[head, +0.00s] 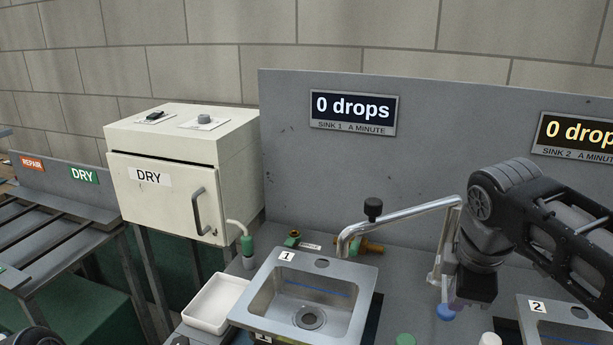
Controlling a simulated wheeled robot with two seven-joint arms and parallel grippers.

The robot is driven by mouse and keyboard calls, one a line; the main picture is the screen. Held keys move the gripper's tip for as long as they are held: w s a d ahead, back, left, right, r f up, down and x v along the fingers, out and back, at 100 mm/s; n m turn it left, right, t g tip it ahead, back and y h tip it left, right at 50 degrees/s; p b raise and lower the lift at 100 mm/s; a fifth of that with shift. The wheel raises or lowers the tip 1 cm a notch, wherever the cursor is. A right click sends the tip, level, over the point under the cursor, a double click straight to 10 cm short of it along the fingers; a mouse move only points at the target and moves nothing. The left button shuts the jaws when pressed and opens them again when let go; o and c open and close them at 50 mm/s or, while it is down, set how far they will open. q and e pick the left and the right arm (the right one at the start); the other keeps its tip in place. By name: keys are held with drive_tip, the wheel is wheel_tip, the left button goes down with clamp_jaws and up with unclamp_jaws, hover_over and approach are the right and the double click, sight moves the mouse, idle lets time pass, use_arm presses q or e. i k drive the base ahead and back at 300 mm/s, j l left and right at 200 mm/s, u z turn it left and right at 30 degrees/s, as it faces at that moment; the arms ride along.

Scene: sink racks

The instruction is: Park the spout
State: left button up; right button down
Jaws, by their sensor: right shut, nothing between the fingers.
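The metal spout (408,217) is a bent pipe. Its open end hangs above the back of sink 1 (258,307), and a black knob (373,209) stands on its top. The pipe runs right to an upright stem behind my right gripper. My right gripper (462,303) points down beside this stem, shut and empty. The arm hides part of the area, so I cannot tell whether the gripper touches the stem. A blue knob (446,313) sits low by the fingertips. My left gripper is not in view.
A sign (353,113) over sink 1 reads 0 drops. A cream DRY cabinet (160,215) and a white tray (214,303) stand left of sink 1. Sink 2 (560,309) is at the right edge. Green (405,339) and white (490,339) caps stand between the sinks.

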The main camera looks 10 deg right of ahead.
sight(373, 206)
drive_tip(key=k, duration=1)
